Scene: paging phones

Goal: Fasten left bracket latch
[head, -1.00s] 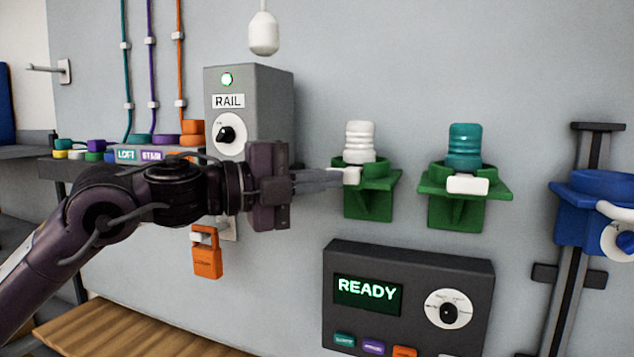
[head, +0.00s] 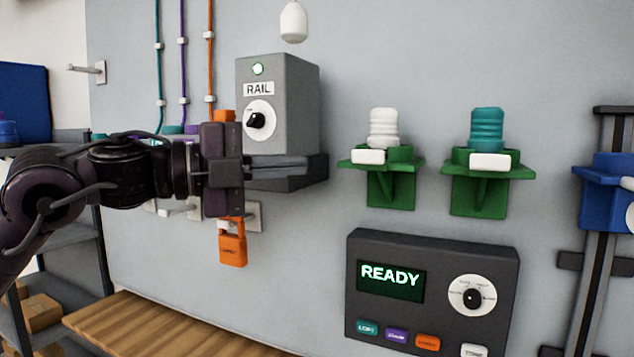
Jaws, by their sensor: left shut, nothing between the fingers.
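The left green bracket (head: 391,188) is on the wall and holds a white ribbed cylinder (head: 383,128) upright. My right gripper is not in view.
The grey RAIL box (head: 290,105) shows a lit green lamp. An orange padlock (head: 233,250) hangs below my left gripper. A dark panel reading READY (head: 440,245) is under the brackets. A blue bracket (head: 605,190) sits on a rail at right. Bare wall separates gripper and left bracket.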

